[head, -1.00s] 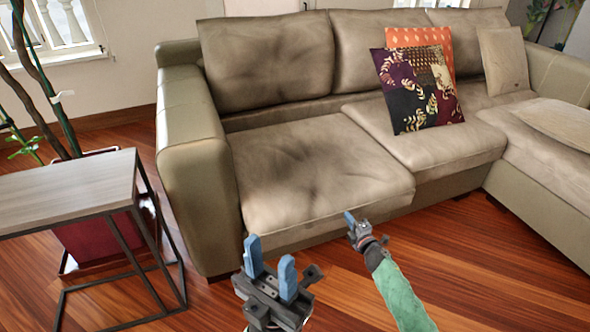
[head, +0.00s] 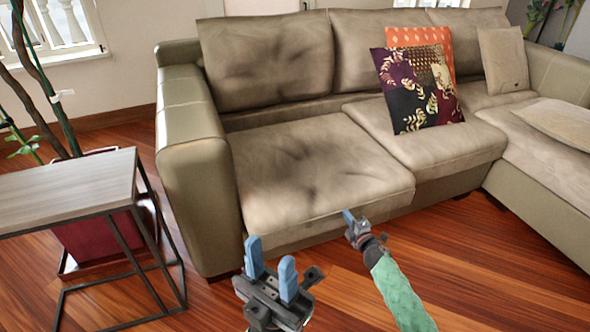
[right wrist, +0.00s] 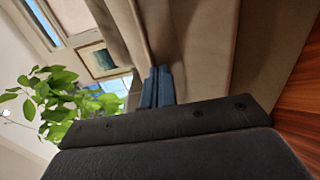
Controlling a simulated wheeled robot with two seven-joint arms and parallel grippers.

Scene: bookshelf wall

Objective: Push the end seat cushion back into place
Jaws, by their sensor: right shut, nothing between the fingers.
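The end seat cushion (head: 320,165) is the tan one next to the sofa's left arm. Its front edge juts further forward than the middle seat cushion (head: 430,130), and a strip shows between its back edge and the backrest. My right gripper (head: 348,216) is shut and empty, close to the cushion's front edge near its right corner; I cannot tell whether it touches. Its blue fingers (right wrist: 158,87) are together in the right wrist view, in front of tan sofa surfaces. My left gripper (head: 271,268) is open and empty, low in front of the sofa.
The sofa's left arm (head: 195,170) bounds the cushion. A patterned pillow (head: 415,90) leans on the middle seat. A side table (head: 70,188) and a red planter (head: 100,235) stand at left. Wooden floor (head: 480,270) is clear at right front.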

